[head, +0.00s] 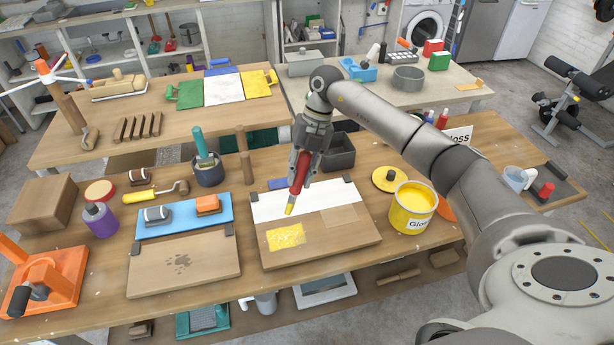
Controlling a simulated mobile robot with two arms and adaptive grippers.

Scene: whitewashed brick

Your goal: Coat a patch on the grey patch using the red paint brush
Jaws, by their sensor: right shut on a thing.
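My right gripper (304,163) is shut on the red paint brush (299,176) and holds it tilted, bristles down, over the work board (330,242). The bristle end is yellow and sits near the lower edge of the board's white strip; I cannot tell whether it touches. A speckled yellow patch (286,237) lies on the wood part of the board, just below the bristles. A slightly different tan patch (341,218) is to its right. I see no clearly grey patch. The open paint can (412,222) holds yellow paint and stands right of the board. My left gripper is not in view.
The can's yellow lid (390,179) lies behind the can. A dark bin (338,152) stands behind the board. A stained board (183,262) and a blue tray (184,222) with sanding blocks are to the left. My right arm spans the table's right side.

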